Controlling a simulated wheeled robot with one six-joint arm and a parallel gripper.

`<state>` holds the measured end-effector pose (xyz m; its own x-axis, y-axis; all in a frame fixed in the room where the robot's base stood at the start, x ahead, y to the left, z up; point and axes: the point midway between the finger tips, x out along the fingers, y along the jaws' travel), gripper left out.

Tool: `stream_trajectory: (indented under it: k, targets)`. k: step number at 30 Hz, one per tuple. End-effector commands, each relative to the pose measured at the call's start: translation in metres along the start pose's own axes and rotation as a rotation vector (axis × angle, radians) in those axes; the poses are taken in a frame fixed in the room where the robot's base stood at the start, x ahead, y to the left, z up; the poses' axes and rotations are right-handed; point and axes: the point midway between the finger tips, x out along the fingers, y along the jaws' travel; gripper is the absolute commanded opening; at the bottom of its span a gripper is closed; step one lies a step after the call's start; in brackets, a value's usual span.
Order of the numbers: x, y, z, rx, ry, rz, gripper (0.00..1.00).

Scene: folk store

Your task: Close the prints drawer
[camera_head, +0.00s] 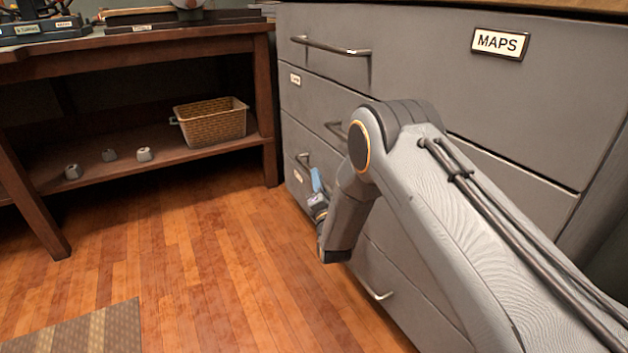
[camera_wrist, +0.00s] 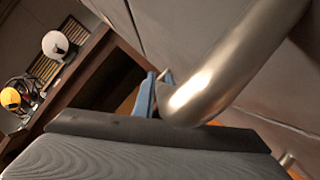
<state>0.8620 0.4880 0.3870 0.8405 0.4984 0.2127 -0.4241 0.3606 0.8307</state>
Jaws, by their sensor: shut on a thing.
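A grey drawer cabinet (camera_head: 430,75) fills the right of the head view. Its top drawer reads MAPS (camera_head: 500,43); the small labels on the lower drawers (camera_head: 295,79) are too small to read, so I cannot tell which is the prints drawer. My gripper (camera_head: 318,190), with a blue finger, is low at the cabinet front, by a lower drawer's metal handle (camera_head: 303,160). In the wrist view, the curved handle bar (camera_wrist: 235,65) is close up beside the blue finger (camera_wrist: 146,97). My gripper is shut on this handle. My arm hides much of the lower fronts; how far any drawer stands out is unclear.
A dark wooden table (camera_head: 150,45) stands left of the cabinet. Its lower shelf holds a wicker basket (camera_head: 210,125) and several small grey objects (camera_head: 144,154). A striped rug (camera_head: 85,335) lies front left. The wooden floor (camera_head: 200,240) between is clear.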

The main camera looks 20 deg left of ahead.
Motion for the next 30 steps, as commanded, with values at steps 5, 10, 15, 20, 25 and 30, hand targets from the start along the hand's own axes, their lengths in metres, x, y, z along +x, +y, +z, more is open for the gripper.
stream_trajectory:
  k: [5,10,15,20,25,30]
  targets:
    - [0.001,-0.002,0.003,0.001,-0.005,-0.004,0.3]
    - [0.001,0.0,0.0,0.001,-0.002,-0.001,0.3]
    - [-0.005,0.001,-0.001,0.001,-0.001,-0.002,0.3]
    - [-0.027,0.001,0.001,0.0,-0.001,-0.004,0.3]
    - [-0.055,0.001,0.001,0.0,-0.001,-0.005,0.3]
    - [-0.073,0.0,0.001,0.0,-0.003,-0.004,0.3]
